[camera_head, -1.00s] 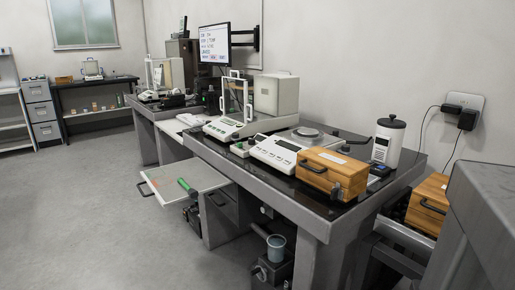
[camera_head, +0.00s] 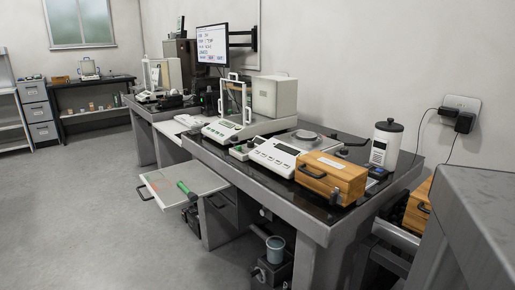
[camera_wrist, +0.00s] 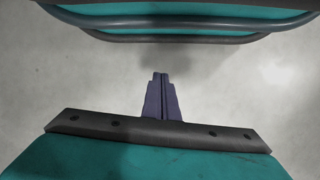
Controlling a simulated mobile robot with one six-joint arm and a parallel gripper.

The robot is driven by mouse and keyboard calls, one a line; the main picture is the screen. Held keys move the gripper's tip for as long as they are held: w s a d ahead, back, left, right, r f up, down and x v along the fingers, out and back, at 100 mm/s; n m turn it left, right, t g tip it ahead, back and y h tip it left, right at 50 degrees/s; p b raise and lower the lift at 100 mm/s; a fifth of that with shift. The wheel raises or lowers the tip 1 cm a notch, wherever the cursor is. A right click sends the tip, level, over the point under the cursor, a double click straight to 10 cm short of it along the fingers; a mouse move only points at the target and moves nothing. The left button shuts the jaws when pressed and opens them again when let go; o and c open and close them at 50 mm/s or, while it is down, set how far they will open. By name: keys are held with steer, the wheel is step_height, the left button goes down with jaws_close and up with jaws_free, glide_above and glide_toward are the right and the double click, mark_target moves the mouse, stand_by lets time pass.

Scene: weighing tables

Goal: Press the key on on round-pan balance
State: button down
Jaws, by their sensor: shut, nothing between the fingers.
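The round-pan balance (camera_head: 272,157) is a low white unit with a sloped front panel, a grey display and keys. It stands on the dark top of the near table, and its round metal pan (camera_head: 307,134) shows behind the panel. The single keys are too small to read. My gripper (camera_wrist: 161,76) shows only in the wrist view, with its two dark purple fingers together and empty above a pale grey floor. It is not in the head view, and the balance is not in the wrist view.
A wooden box (camera_head: 331,178) stands right of the balance, and a white canister (camera_head: 386,144) behind it. A glass-shielded balance (camera_head: 226,130) is to the left. A pull-out shelf (camera_head: 160,184) juts out below the table (camera_head: 322,232). The floor at left is clear.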

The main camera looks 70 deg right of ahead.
mark_target(257, 151)
steer(key=w+d+r+m+t+h+p, duration=0.1)
steer(key=w+d+r+m+t+p, duration=0.2)
steer(key=w+d+r, duration=0.5)
steer(key=w+d+r+m+h+p, duration=0.1)
steer(key=w+d+r+m+p, duration=0.2)
steer(key=w+d+r+p, duration=0.45)
steer(key=w+d+r+m+t+h+p, duration=0.25)
steer(key=d+r+m+p, duration=0.4)
steer(key=d+r, duration=1.65)
steer(key=s+d+r+m+h+p, duration=0.2)
steer(key=s+d+r+m+p, duration=0.15)
steer(key=d+r, duration=0.7)
steer(key=s+d+r+m+h+p, duration=0.2)
steer(key=s+d+r+p, duration=0.15)
steer(key=d+r, duration=0.7)
steer(key=s+d+r+m+h+p, duration=0.1)
steer(key=s+d+r+m, duration=0.1)
steer(key=s+d+r, duration=0.2)
steer(key=s+d+r+m+g+h+p, duration=0.1)
steer(key=s+d+r, duration=0.4)
steer(key=r, duration=0.5)
steer(key=s+d+r+m+g+h+p, duration=0.1)
steer(key=s+d+r+m+p, duration=0.1)
steer(key=s+d+r, duration=0.3)
step_height(257, 151, up, 3)
steer(key=shift+s+f+m+p, duration=0.2)
steer(key=shift+s+m+p, duration=0.2)
steer(key=shift+s+p, duration=0.15)
